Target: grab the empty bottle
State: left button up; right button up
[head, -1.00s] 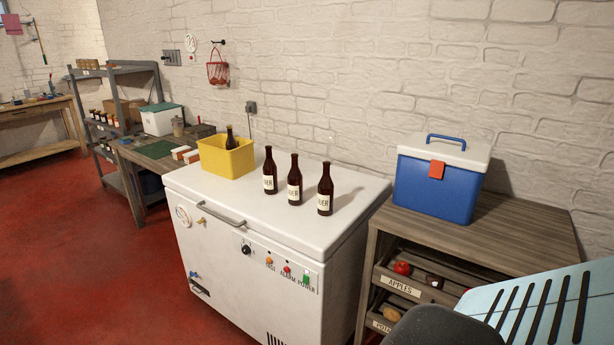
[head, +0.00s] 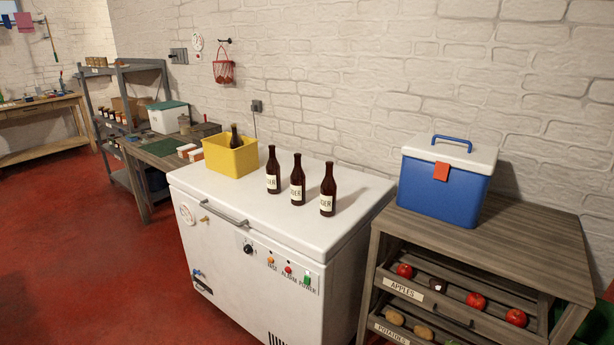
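Three dark brown bottles with cream labels stand upright in a row on the white chest freezer (head: 330,236): the left bottle (head: 272,170), the middle bottle (head: 298,178) and the right bottle (head: 328,189). Another dark bottle (head: 234,137) stands in the yellow bin (head: 232,161) on the freezer's left part, with its lower part hidden by the bin wall. I cannot tell from here which bottle is empty. Neither of my grippers shows in the head view.
A blue cooler box (head: 443,183) with a white lid stands on a wooden rack (head: 520,236) right of the freezer. Drawers of apples and potatoes sit below it. A workbench (head: 160,158) and grey shelf stand left. The red floor (head: 110,270) at front left is clear.

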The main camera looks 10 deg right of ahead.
aim_at(274, 168)
jog(key=i+j, duration=0.15)
jog(key=i, duration=0.35)
jog(key=i+j, duration=0.1)
jog(key=i, duration=0.35)
jog(key=i+j, duration=0.15)
jog(key=i, duration=0.35)
jog(key=z, duration=0.85)
